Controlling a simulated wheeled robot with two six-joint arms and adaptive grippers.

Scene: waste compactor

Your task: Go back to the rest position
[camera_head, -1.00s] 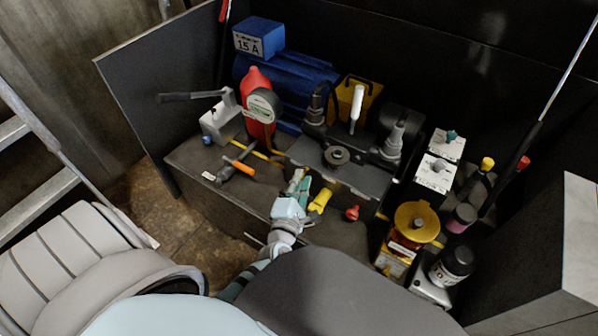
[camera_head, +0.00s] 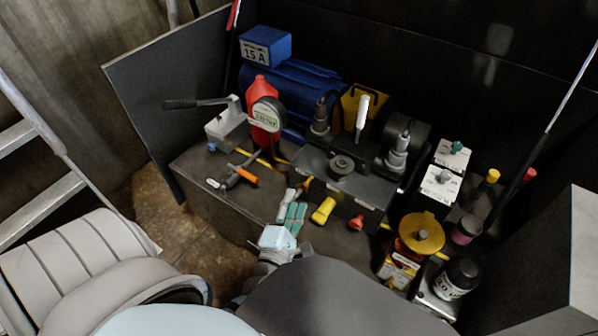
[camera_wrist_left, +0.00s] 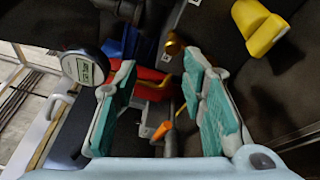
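My left gripper (camera_head: 291,207) has pale fingers with teal pads and reaches in from the bottom middle of the head view, over the front of the dark bench (camera_head: 230,222). In the left wrist view the gripper (camera_wrist_left: 160,78) shows its two padded fingers wide apart, with nothing held between them. A tool with an orange handle (camera_head: 243,175) lies on the bench to its left, and a yellow handle (camera_head: 323,210) is just to its right. The orange handle shows past the open fingers in the left wrist view (camera_wrist_left: 161,130). My right gripper is not in view.
A red bottle (camera_head: 265,132) with a round gauge (camera_head: 268,114) stands near a blue motor (camera_head: 300,92). Brown floor (camera_head: 205,245) is clear left of the bench.

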